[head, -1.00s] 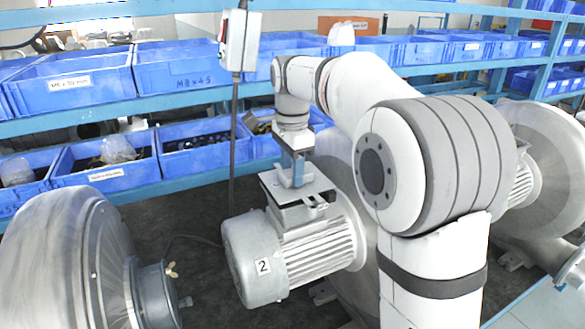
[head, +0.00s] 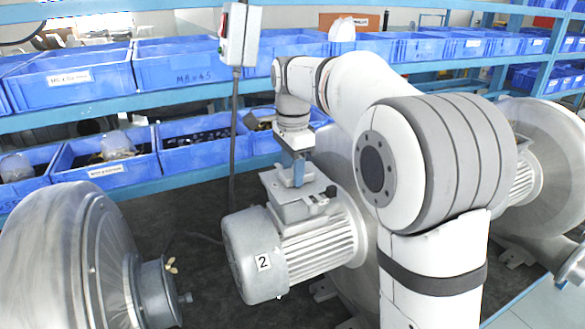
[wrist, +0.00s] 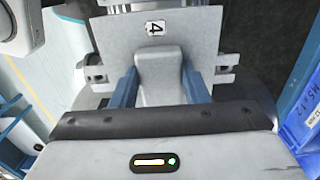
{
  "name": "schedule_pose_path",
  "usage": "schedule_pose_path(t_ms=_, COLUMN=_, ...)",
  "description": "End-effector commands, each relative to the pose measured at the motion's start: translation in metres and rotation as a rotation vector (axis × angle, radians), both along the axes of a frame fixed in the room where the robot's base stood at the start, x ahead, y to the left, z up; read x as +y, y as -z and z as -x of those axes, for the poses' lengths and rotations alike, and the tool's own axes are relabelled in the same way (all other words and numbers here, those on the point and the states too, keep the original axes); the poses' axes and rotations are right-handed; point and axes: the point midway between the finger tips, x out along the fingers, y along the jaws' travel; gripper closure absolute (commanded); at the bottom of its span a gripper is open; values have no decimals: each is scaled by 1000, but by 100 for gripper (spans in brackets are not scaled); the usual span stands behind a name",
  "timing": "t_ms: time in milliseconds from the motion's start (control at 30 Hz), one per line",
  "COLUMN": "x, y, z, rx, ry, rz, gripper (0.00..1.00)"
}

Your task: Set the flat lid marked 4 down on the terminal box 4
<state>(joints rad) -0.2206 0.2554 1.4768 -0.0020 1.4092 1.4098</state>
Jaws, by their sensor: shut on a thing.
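The flat lid (head: 275,184) is a light grey plate. In the wrist view the lid (wrist: 205,50) carries a 4, seen upside down, and a raised grey grip block. My gripper (wrist: 158,74) has its blue fingers shut on that block; in the head view the gripper (head: 298,180) points down. The lid lies level over the grey terminal box (head: 290,213) on top of a motor (head: 318,248) whose end is labelled 2. I see no clear gap between lid and box, but contact cannot be told. The box's inside is hidden, and I see no number on it.
A large blower housing (head: 65,260) stands at the left and another (head: 545,150) at the right. A hanging control box (head: 240,35) with a cable is behind the motor. Blue bins (head: 185,66) fill the shelves at the back.

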Motion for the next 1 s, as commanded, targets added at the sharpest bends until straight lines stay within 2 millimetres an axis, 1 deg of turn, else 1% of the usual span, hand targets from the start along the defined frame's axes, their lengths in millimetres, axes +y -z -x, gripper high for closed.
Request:
schedule_pose_path(t_ms=100, x=0, y=1, z=0, rx=0, ry=0, rz=0, gripper=85)
schedule_pose_path(t_ms=133, x=0, y=1, z=0, rx=0, ry=0, rz=0, gripper=56)
schedule_pose_path(t_ms=400, x=0, y=1, z=0, rx=0, ry=1, rz=0, gripper=34)
schedule_pose_path(t_ms=633, x=-1, y=1, z=0, rx=1, ry=1, rz=0, gripper=33)
schedule_pose_path(t_ms=733, x=-1, y=-4, z=0, rx=0, ry=1, rz=0, gripper=33)
schedule_pose_path(t_ms=867, x=0, y=-23, z=-1, rx=-4, ry=1, rz=-1, gripper=33)
schedule_pose_path(t_ms=1000, x=0, y=-49, z=-1, rx=-3, ry=1, rz=-1, gripper=33)
